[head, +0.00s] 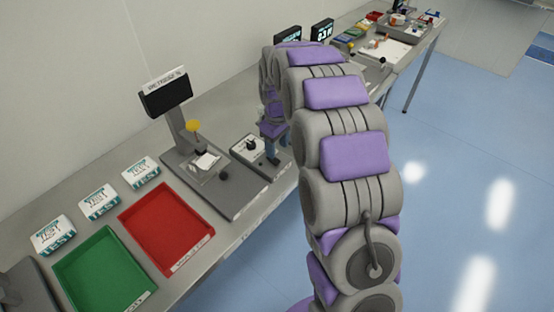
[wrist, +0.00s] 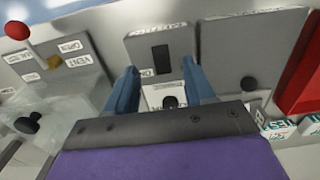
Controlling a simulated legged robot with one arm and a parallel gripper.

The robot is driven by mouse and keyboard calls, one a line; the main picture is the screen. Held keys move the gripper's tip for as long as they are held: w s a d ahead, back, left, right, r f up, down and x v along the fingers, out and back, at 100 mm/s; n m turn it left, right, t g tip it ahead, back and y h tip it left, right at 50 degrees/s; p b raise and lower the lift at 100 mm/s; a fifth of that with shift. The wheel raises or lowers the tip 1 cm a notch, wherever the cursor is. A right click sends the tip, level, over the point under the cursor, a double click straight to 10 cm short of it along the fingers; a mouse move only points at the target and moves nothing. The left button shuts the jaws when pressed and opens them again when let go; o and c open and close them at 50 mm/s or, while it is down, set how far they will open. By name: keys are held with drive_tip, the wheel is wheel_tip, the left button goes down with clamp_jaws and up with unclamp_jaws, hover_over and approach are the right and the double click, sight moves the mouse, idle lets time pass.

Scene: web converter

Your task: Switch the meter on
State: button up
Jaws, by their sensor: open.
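In the wrist view, a grey box with a dark rectangular rocker switch (wrist: 160,60) lies beyond and between my fingertips. Small labels flank the switch, too blurred to read surely. Nearer, a white plate with a black knob (wrist: 170,101) shows between the fingers. My gripper (wrist: 159,67) is open, with blue fingers apart and nothing held. In the head view my gripper (head: 272,156) points down beside a small box with a black knob (head: 250,145). A dark display on a post (head: 167,95) stands to its left. I cannot tell which unit is the meter, or whether the fingers touch anything.
A red tray (head: 166,228), a green tray (head: 103,272) and white test boxes (head: 99,201) lie left on the bench. In the wrist view, a red ball lever (wrist: 17,30) is at left and a grey panel (wrist: 251,45) at right. My arm hides part of the bench.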

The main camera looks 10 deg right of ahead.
sight(277, 162)
wheel_tip(277, 162, down, 6)
drive_tip(key=shift+r+b, duration=0.1)
drive_tip(key=shift+b, duration=0.45)
